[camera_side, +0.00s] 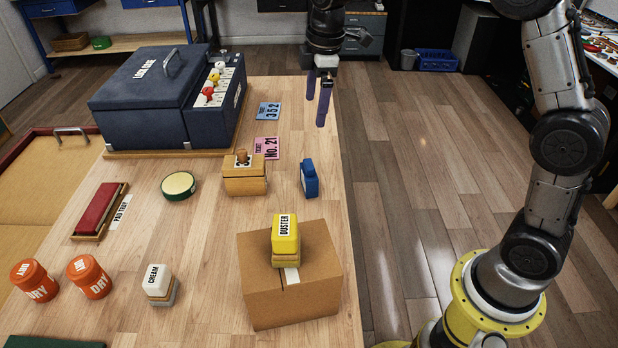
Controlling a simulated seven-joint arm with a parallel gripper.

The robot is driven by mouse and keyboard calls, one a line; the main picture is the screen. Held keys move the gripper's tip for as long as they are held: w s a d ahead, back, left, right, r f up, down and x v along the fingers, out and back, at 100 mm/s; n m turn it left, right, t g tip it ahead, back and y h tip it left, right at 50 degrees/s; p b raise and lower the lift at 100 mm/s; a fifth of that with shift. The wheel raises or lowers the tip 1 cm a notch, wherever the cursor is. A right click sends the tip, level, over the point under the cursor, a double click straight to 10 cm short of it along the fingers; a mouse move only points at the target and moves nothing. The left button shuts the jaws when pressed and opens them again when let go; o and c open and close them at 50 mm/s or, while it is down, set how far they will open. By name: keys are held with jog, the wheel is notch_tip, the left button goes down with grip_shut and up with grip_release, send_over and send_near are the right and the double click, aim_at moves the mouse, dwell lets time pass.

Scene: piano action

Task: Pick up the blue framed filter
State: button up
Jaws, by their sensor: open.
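A small blue piece (309,178) stands on the table near its right edge, with a pale patch at its lower left. It is the likeliest match for the blue framed filter, but its frame and face are too small to make out. My gripper (315,113) hangs pointing down near the table's right edge, farther back than the blue piece and apart from it. Its two purple fingers are spread, with nothing between them.
A wooden box (245,182) stands just left of the blue piece. A cardboard box (262,285) with a yellow duster (285,235) on top is in front. A large dark blue case (150,100) and a blue card (268,111) are behind. Bare table (215,225) lies between.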

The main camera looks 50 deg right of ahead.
jog(key=g, duration=0.1)
send_over(309, 163)
notch_tip(309, 163, down, 6)
jog(key=shift+g, duration=0.3)
notch_tip(309, 163, down, 9)
jog(key=shift+s, duration=0.15)
jog(key=shift+f, duration=3.25)
jog(key=shift+c, duration=0.2)
jog(key=c, duration=1)
jog(key=shift+c, duration=0.2)
jog(key=shift+r, duration=0.15)
